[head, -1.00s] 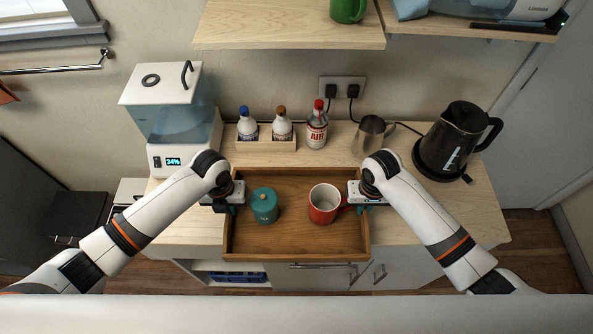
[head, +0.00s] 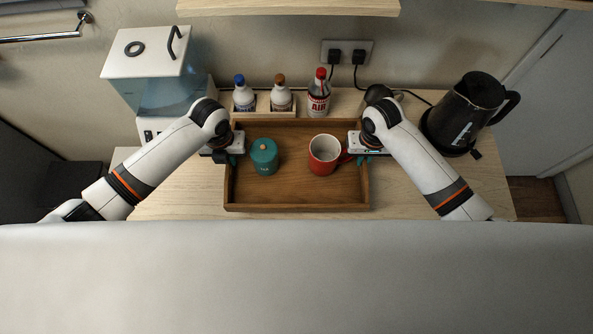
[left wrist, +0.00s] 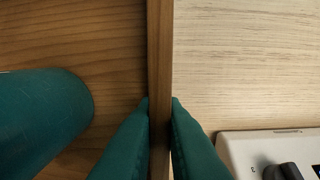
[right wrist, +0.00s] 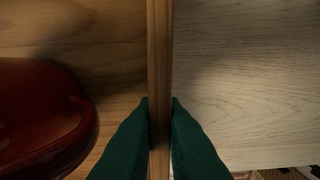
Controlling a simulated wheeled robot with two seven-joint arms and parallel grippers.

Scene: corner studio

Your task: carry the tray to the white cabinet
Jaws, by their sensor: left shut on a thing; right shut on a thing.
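The wooden tray (head: 297,198) is level over the light wood counter top in the head view. A teal lidded canister (head: 264,158) stands in it at the left and a red mug (head: 323,160) at the right. My left gripper (head: 236,150) is shut on the tray's left wall; the left wrist view shows its teal fingers (left wrist: 160,115) on both sides of the wall. My right gripper (head: 357,151) is shut on the right wall, likewise in the right wrist view (right wrist: 160,115). Whether the tray touches the counter I cannot tell. The white cabinet's front is hidden.
Behind the tray stand a small rack with two bottles (head: 244,95), a red-capped bottle (head: 319,95) and a partly hidden metal jug. A white water dispenser (head: 150,60) is at left, a black kettle (head: 468,115) at right. A shelf (head: 290,7) hangs above. Bare counter (head: 180,200) shows either side.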

